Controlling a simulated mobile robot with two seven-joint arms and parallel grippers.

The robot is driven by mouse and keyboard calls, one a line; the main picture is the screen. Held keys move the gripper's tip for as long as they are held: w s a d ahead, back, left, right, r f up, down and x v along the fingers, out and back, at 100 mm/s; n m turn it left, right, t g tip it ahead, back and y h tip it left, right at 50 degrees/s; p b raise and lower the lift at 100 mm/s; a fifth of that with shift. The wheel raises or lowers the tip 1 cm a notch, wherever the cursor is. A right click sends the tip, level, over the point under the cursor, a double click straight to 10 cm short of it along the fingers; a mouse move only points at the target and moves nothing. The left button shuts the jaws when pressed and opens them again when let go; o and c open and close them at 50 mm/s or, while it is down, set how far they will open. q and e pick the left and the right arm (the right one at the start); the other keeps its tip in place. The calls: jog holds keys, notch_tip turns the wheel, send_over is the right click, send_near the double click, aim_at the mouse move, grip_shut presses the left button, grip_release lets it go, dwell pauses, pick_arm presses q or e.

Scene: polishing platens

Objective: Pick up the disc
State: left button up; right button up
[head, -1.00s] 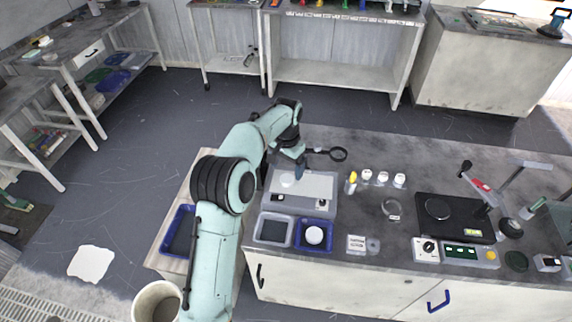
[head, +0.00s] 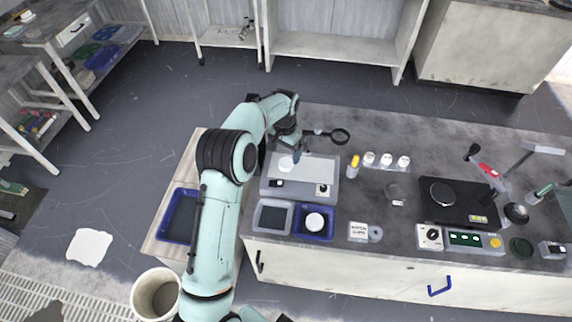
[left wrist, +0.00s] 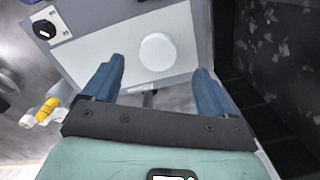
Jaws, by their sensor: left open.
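A white disc (left wrist: 157,52) lies flat on the pale top plate of a grey machine (left wrist: 105,62). In the head view the disc (head: 286,164) is at the left part of the machine's plate (head: 318,168). A second white round piece (head: 315,221) sits in a blue tray (head: 328,236) in front of the machine. My left gripper (left wrist: 158,76) is open and empty, its two blue fingers apart with the disc beyond and between their tips. In the head view the left gripper (head: 296,154) hangs over the machine's far side, and its fingers are partly hidden. My right gripper is not seen.
Several white-capped bottles (head: 386,160) and a yellow one (head: 353,166) stand right of the machine. A grey tray (head: 273,217) sits beside the blue one. A black hotplate (head: 455,203) is farther right.

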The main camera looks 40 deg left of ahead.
aim_at(286, 162)
pick_arm(q)
notch_tip(286, 162, down, 5)
jog(key=shift+w+d+f, duration=0.1)
jog(key=shift+f, duration=0.05)
jog(key=c, duration=1.2)
